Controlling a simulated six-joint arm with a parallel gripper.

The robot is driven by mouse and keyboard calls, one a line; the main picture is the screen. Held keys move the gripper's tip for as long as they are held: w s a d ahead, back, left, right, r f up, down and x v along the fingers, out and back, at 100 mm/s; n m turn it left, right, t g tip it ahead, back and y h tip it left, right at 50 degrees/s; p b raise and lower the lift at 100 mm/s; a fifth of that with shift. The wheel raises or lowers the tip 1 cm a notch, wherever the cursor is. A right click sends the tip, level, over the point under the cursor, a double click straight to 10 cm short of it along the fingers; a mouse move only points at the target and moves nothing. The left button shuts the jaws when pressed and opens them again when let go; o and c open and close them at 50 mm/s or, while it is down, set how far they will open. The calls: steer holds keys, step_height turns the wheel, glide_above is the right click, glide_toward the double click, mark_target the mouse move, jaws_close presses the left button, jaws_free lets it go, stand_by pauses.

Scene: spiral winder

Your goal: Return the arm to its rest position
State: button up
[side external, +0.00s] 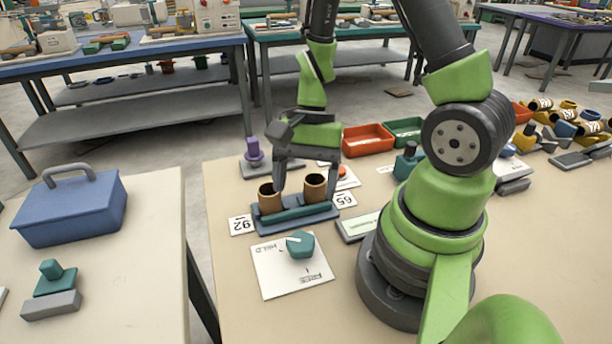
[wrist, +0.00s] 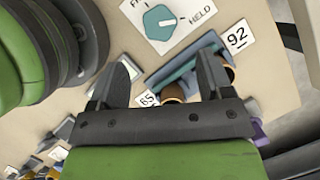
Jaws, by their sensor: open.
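My green arm stands on the beige table with its base at the right of the side view. My gripper (side external: 305,188) hangs low over a blue-grey holder (side external: 298,220) that carries two brown cylinders, one at the left (side external: 269,197) and one at the right (side external: 315,187). In the wrist view my gripper (wrist: 160,85) is also spread and empty, with the holder (wrist: 185,65) partly hidden behind a finger. I cannot tell if a finger touches a cylinder.
A teal knob (side external: 300,244) sits on a white card in front of the holder. Number cards 92 (side external: 241,225) and 65 (side external: 345,199) lie beside it. A purple-topped piece (side external: 253,152), a red bin (side external: 367,138) and a green bin (side external: 405,130) stand behind.

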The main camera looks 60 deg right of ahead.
steer(key=shift+r, duration=0.2)
steer(key=s+a+r+n+t+h, duration=0.1)
steer(key=r+n+t, duration=0.3)
steer(key=r, duration=0.6)
steer(key=s+a+r+n+t+h, duration=0.1)
steer(key=s+a+r+n+t, duration=0.1)
steer(key=r+n, duration=0.5)
step_height(320, 180, up, 3)
steer(key=shift+s+a+f+t, duration=0.2)
steer(key=shift+s+t, duration=0.7)
steer(key=shift+t, duration=0.3)
